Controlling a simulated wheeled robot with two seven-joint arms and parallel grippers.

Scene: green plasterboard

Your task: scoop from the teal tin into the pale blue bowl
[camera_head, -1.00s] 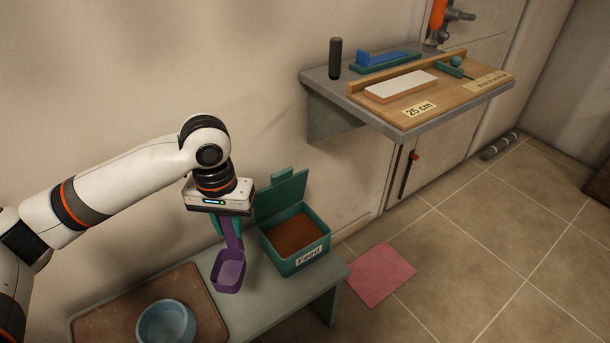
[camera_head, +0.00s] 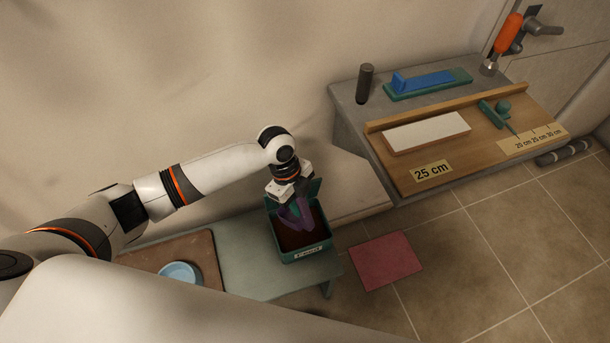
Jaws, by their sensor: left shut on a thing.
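The teal tin (camera_head: 303,257) stands on the low bench with its lid up at the back and brown feed inside. My left gripper (camera_head: 291,200) is over the tin, shut on the purple scoop (camera_head: 294,216). The scoop reaches down into the tin's opening; how deep its cup sits in the feed I cannot tell. The pale blue bowl (camera_head: 181,273) is on a brown board to the left, its front partly hidden by my own arm. My right gripper is not in view.
The low green-grey bench (camera_head: 245,262) has bare room between the brown board (camera_head: 205,250) and the tin. A wall shelf (camera_head: 347,118) with a wooden board (camera_head: 480,150) juts out at the right. A pink mat (camera_head: 386,260) lies on the floor.

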